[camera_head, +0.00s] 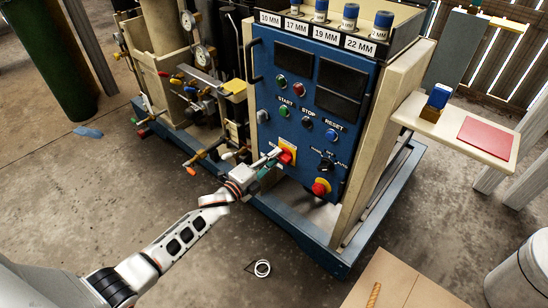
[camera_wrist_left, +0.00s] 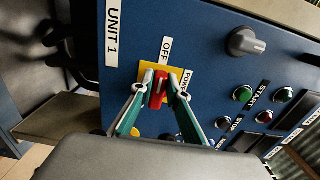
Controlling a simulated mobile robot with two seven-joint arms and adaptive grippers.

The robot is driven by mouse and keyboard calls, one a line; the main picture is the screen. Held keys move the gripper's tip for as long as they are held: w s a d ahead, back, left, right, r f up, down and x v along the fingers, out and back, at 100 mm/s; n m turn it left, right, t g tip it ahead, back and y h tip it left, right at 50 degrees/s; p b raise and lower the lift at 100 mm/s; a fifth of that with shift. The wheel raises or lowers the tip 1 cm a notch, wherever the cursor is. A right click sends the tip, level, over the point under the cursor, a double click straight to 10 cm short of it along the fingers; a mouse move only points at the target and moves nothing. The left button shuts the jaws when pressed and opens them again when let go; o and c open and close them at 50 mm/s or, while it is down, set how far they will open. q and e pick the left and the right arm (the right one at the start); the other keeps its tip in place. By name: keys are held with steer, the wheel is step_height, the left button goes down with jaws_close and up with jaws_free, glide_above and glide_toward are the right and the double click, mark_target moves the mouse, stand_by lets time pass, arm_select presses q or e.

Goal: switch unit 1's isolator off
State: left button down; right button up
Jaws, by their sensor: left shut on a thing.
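The isolator is a red handle (camera_head: 288,156) on a yellow plate, low on the blue control panel (camera_head: 262,100). In the left wrist view the red handle (camera_wrist_left: 158,90) stands nearly upright in the picture, on its yellow plate (camera_wrist_left: 184,78). An "OFF" label (camera_wrist_left: 166,49) is just above the plate, and a "POWER" label is to its right. A "UNIT 1" label (camera_wrist_left: 112,34) is at the upper left. My left gripper (camera_head: 277,160) reaches the panel, and its two fingers (camera_wrist_left: 160,92) are closed on the red handle from both sides. My right gripper is not in view.
A red emergency-stop knob (camera_head: 320,188) and a black selector (camera_head: 326,164) are right of the isolator. Start, stop and reset buttons are above. A shelf (camera_head: 487,140) with a red pad juts out at the right. Valves and gauges crowd the left.

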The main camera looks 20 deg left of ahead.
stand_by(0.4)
arm_select(q)
steer(key=c, duration=2)
jaws_free()
steer(key=shift+o, duration=0.2)
steer(key=shift+s, duration=0.15)
steer(key=v, duration=1.1)
steer(key=shift+s+a, duration=0.15)
steer(key=shift+s, duration=0.25)
